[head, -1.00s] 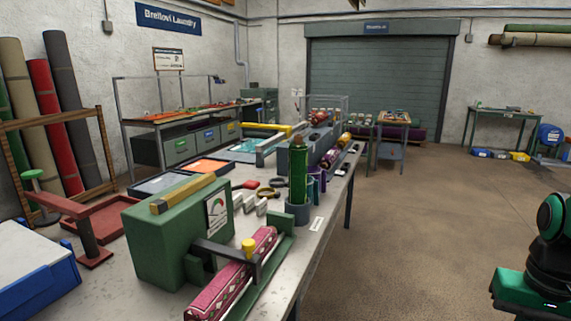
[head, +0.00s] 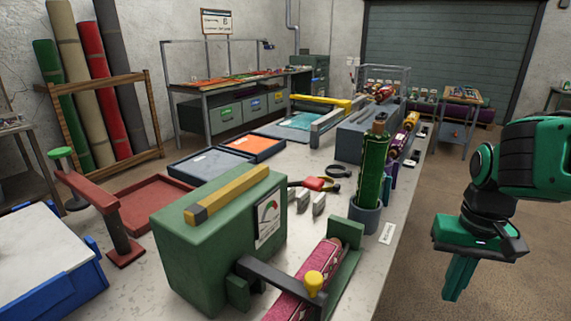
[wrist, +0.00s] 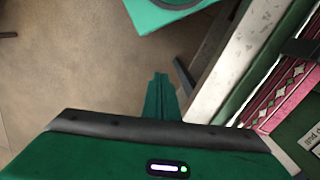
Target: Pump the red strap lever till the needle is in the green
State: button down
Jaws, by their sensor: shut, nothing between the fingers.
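A green box machine (head: 205,245) stands on the near table with a white dial (head: 268,218) on its right face. The dial has coloured marks, but the needle's place is too small to read. A small red handle-like piece (head: 318,184) lies on the table behind the box. A larger red arm on a post (head: 88,190) stands at the left. I cannot tell which of these is the strap lever. My gripper (head: 460,278) is shut and empty, pointing down right of the table, well apart from both. Its fingers also show in the wrist view (wrist: 160,100).
A pink patterned roll (head: 310,285) lies before the machine under a dark bar with a yellow knob (head: 315,282). A green roll (head: 373,170) stands upright in a grey cup near the table's right edge. A blue bin (head: 60,285) is at the left. Floor right of the table is clear.

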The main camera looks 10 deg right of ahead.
jog(key=shift+d, duration=0.35)
notch_tip(320, 180, up, 25)
jog(key=n+t+y, duration=0.2)
jog(key=n, duration=1.3)
send_over(314, 179)
jog(key=s+d, duration=0.2)
jog(key=s, duration=0.1)
jog(key=shift+d+r, duration=0.1)
jog(key=shift+d, duration=0.1)
jog(key=x, duration=1.2)
jog(key=shift+d+f, duration=0.1)
jog(key=shift+f, duration=0.3)
jog(key=shift+f+t, duration=0.3)
jog(key=shift+f, duration=0.3)
